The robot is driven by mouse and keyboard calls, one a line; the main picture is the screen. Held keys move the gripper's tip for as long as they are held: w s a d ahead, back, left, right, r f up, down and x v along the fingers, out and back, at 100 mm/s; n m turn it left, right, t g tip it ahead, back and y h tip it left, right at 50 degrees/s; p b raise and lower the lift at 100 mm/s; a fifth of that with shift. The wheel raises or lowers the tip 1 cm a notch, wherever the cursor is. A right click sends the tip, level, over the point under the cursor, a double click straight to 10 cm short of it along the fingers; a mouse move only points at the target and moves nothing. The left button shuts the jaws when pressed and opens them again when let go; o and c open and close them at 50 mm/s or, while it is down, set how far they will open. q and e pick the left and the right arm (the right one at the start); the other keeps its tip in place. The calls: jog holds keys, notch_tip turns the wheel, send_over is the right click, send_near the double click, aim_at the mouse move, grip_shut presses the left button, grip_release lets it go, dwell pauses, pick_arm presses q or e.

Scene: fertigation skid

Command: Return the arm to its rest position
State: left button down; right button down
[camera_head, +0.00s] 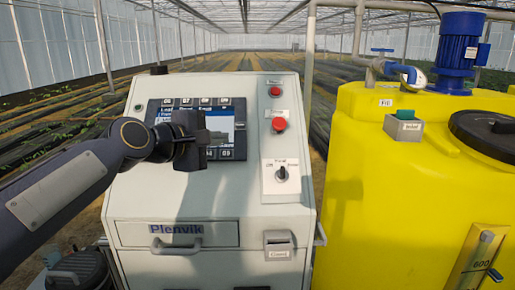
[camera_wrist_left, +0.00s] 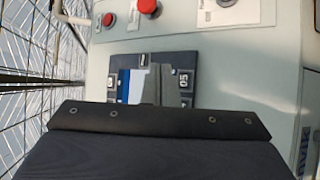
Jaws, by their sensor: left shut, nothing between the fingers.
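My left arm comes in from the left in the head view, and its dark left gripper (camera_head: 190,148) is in front of the screen (camera_head: 226,127) of the white control cabinet (camera_head: 134,187). The gripper is shut and empty, and it hides part of the screen and its keys. I cannot tell its exact gap to the panel. In the left wrist view, the dark gripper body (camera_wrist_left: 160,121) fills the lower part, with the screen (camera_wrist_left: 124,84) just beyond it. My right gripper is not in view.
The cabinet carries a red button (camera_head: 279,124), a smaller red button (camera_head: 275,91) above it and a rotary switch (camera_head: 281,173). A drawer handle (camera_head: 176,247) sticks out below. A yellow tank (camera_head: 370,200) with a blue motor (camera_head: 459,48) stands at right.

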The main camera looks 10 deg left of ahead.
pick_arm(q)
jog(key=s+f+m+g+y, duration=0.2)
jog(key=s+f+m+g, duration=0.6)
jog(key=s+f, duration=2.2)
jog(key=f+m, duration=0.1)
jog(key=m, duration=0.4)
jog(key=shift+a+m, duration=0.35)
jog(key=shift+m, duration=0.05)
jog(key=shift+r, duration=0.1)
